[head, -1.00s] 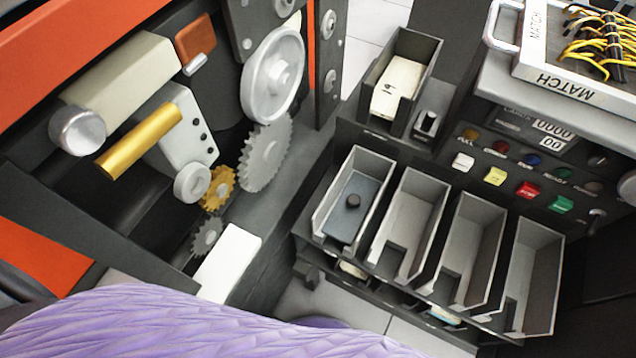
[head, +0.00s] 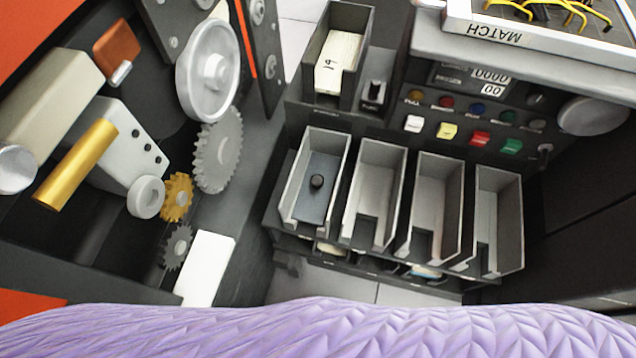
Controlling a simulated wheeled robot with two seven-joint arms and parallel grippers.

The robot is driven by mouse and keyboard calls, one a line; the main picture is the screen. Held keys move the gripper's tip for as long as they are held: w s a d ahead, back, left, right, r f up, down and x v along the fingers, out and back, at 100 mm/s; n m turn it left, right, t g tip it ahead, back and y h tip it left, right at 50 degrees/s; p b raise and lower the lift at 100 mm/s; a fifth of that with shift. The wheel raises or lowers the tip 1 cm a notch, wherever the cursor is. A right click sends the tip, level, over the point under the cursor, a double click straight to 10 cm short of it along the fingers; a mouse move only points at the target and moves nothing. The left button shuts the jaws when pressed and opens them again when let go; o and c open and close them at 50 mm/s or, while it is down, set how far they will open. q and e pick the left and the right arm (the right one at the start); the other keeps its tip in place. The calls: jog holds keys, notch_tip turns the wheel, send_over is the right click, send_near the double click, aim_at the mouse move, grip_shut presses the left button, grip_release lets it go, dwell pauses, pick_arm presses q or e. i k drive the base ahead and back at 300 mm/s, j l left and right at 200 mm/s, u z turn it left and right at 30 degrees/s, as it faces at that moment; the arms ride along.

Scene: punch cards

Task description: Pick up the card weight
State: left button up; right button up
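The card weight (head: 323,197) looks like a flat dark blue-grey plate with a black round knob on top. It lies inside the leftmost of the grey open-topped pockets (head: 289,191) in the middle of the head view. The pocket's walls stand around it and its front has a cut-out. Neither of my grippers shows in the head view.
A black hopper (head: 364,40) holding a stack of cards (head: 339,63) stands behind the pockets. Three empty pockets (head: 375,195) continue to the right. A button panel (head: 450,110) is behind them. Gears and rollers (head: 219,150) fill the left. A purple quilted surface spans the bottom edge.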

aim_at(314, 197)
jog(key=k+j+u, duration=0.35)
jog(key=k+j, duration=0.15)
jog(key=j, duration=0.2)
jog(key=k+j+u, duration=0.2)
jog(key=j, duration=0.2)
jog(key=i+l, duration=0.3)
